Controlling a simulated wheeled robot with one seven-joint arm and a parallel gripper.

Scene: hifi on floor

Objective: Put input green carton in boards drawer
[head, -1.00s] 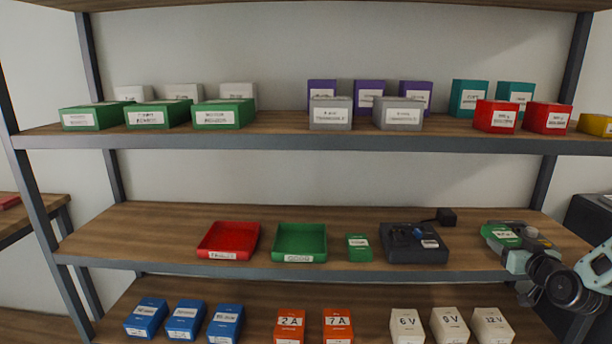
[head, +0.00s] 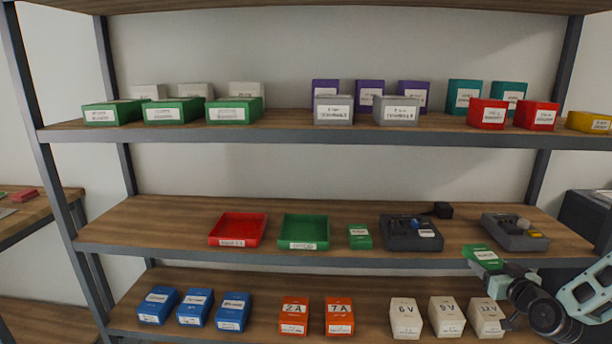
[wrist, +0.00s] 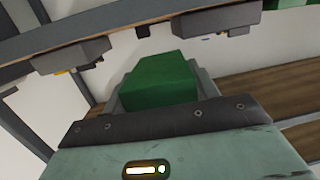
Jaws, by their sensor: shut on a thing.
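A green carton (head: 484,256) with a white label is held in my gripper (head: 492,265) at the lower right of the head view. It is in front of the middle shelf's edge, below the right-hand dark device. In the wrist view the carton (wrist: 160,80) shows as a plain green block between the jaws, which are shut on it. Its label is too small to read. A similar small green carton (head: 360,236) lies on the middle shelf. I cannot make out a drawer marked for boards.
The middle shelf (head: 165,225) also bears a red tray (head: 238,229), a green tray (head: 304,230) and two dark devices (head: 411,233), (head: 515,232). Labelled boxes fill parts of the shelves above and below. Another table stands at far left (head: 30,225).

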